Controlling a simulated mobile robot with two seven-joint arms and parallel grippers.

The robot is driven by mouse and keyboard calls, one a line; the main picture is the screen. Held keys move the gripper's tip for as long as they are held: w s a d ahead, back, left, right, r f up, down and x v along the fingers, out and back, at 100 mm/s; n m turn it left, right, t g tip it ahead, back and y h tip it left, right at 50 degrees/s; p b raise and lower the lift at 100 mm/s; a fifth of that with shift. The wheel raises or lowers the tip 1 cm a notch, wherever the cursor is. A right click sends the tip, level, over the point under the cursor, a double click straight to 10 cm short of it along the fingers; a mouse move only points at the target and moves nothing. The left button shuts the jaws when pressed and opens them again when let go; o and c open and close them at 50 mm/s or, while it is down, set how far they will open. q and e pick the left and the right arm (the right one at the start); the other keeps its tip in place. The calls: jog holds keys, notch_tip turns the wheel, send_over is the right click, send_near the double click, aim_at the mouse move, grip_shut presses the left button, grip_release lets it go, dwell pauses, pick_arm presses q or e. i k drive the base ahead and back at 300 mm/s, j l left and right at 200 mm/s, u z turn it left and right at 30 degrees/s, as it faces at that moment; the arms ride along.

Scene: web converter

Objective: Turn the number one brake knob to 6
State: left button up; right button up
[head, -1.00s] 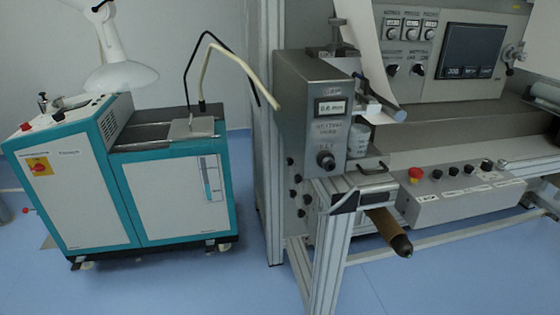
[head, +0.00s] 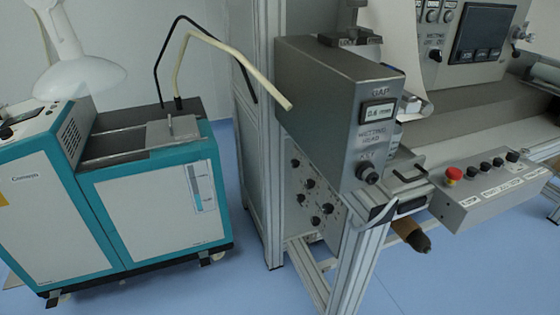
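Several small black knobs (head: 310,184) sit on a grey side panel (head: 292,215) below the gap box, in the middle of the head view. Their markings are too small to read, so I cannot tell which is the number one brake knob or where it points. Another dark knob (head: 435,56) is on the upright control panel (head: 428,72) at the upper right, with a label I cannot read surely. Neither of my grippers is in view.
The grey gap box (head: 325,100) carries a small display (head: 378,113) and a key knob (head: 369,174). A button box (head: 490,195) with a red button (head: 453,174) juts out at right. A teal and white cabinet (head: 150,215) stands at left. Blue floor (head: 430,285) shows in front.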

aim_at(295, 163)
jog(key=i+j+z, duration=0.1)
jog(key=j, duration=0.3)
jog(key=i+j, duration=0.25)
jog(key=j, duration=0.2)
jog(key=i+j+z, duration=0.15)
jog(key=j, duration=0.3)
jog(key=i+j+z, duration=0.1)
jog(key=j, duration=0.35)
jog(key=i+j+z, duration=0.1)
jog(key=i+j, duration=0.15)
jog(key=j, duration=0.2)
jog(key=i+j, duration=0.1)
jog(key=j, duration=0.35)
jog(key=i+j+z, duration=0.15)
jog(key=j, duration=0.35)
